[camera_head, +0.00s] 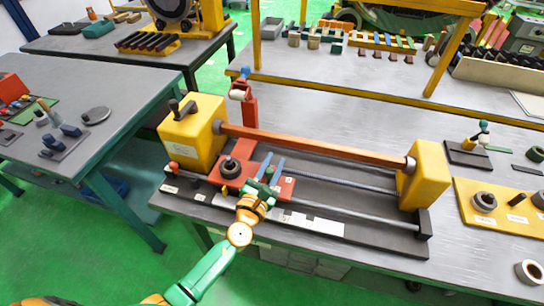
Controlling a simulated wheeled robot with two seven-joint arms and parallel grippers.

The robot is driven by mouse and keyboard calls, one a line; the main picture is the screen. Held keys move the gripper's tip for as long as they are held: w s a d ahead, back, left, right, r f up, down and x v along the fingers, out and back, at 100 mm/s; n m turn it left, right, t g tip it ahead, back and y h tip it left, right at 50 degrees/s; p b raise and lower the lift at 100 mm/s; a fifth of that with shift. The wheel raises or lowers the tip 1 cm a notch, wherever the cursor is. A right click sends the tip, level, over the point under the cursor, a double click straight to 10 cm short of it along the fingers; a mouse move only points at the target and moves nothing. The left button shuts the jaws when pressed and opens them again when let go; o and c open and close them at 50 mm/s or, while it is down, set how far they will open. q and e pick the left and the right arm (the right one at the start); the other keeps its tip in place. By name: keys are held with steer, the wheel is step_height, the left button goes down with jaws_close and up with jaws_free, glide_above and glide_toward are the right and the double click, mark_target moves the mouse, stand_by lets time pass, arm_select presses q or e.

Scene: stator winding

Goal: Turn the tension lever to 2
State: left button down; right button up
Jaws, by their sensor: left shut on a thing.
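A winding machine with yellow end housings (193,135) and a long orange bar stands on the grey table. A red carriage (243,150) with a black knob (230,166) sits on its rails near the left housing. My left gripper (275,162) reaches in from the front, its blue fingers over the right part of the red carriage. It is shut on a small part there, apparently the tension lever, which the fingers mostly hide. The lever's setting cannot be read. My right gripper is not in view.
The black machine base (370,245) has white labels along its front edge. A yellow board (505,205) with ring parts lies at the right. A yellow frame rail (340,102) crosses behind the machine. Another grey table (60,165) stands at the left, across a gap.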

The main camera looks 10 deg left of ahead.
arm_select(q)
steer(key=shift+w+d+n+y, duration=0.15)
steer(key=shift+n+y, duration=0.65)
steer(key=shift+y, duration=0.45)
steer(key=shift+w+n+y, duration=0.15)
steer(key=shift+n+y, duration=0.65)
steer(key=shift+y, duration=0.45)
steer(key=shift+r+y, duration=0.1)
steer(key=shift+y, duration=0.2)
steer(key=c, duration=0.6)
jaws_free()
steer(key=shift+w, duration=0.1)
steer(key=shift+c, duration=0.2)
steer(key=s, duration=0.3)
steer(key=s+d, duration=0.1)
steer(key=s, duration=0.3)
steer(key=shift+d+b, duration=0.15)
steer(key=shift+b, duration=0.2)
